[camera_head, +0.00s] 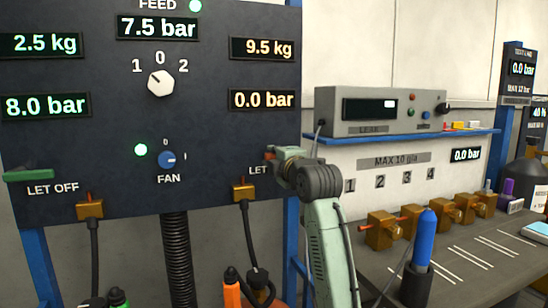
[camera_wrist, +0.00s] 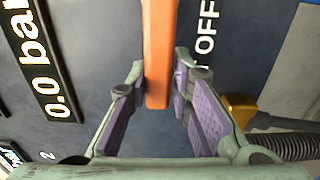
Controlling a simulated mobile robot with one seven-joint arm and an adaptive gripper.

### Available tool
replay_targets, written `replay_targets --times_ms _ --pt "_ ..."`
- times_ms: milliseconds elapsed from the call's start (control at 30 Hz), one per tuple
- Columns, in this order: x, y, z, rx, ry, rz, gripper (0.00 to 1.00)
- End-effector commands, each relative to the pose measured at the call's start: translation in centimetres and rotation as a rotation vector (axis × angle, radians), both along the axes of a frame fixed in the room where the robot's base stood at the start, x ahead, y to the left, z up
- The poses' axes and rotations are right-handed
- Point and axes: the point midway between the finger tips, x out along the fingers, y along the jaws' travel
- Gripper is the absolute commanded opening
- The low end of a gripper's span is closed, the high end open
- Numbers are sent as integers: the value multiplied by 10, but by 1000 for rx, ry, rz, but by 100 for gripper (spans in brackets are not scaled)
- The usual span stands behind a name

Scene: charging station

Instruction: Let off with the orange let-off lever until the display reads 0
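The orange let-off lever (camera_wrist: 160,50) shows in the wrist view, with its end between my two fingers. My gripper (camera_wrist: 160,72) is open around it, with a narrow gap on each side; I cannot tell whether a fingertip touches it. In the head view my gripper (camera_head: 281,156) is at the lower right of the dark panel and hides most of the lever and part of its LET OFF label. The orange-side display (camera_head: 264,99) above reads 0.0 bar, and it also shows in the wrist view (camera_wrist: 50,75).
A green lever (camera_head: 28,175) is at the panel's left, under a display reading 8.0 bar (camera_head: 46,107). The selector knob (camera_head: 160,83) and blue fan knob (camera_head: 167,159) are between. Brass fittings with hoses hang below. A bench (camera_head: 460,260) with several brass valves is at right.

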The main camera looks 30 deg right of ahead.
Motion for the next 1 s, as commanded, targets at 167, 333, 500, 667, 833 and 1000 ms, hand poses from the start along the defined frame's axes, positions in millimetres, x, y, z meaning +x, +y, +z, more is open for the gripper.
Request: replay_targets --times_ms 167,333,500,667,833,1000 --pt "0 0 0 2 0 0 33" --pt "0 0 0 3 -2 0 38" --pt "0 0 0 3 -2 0 38" --pt "-10 2 1 2 -3 0 38" --pt "-42 9 1 2 -5 -1 38" --pt "-77 18 0 1 -3 -2 38"
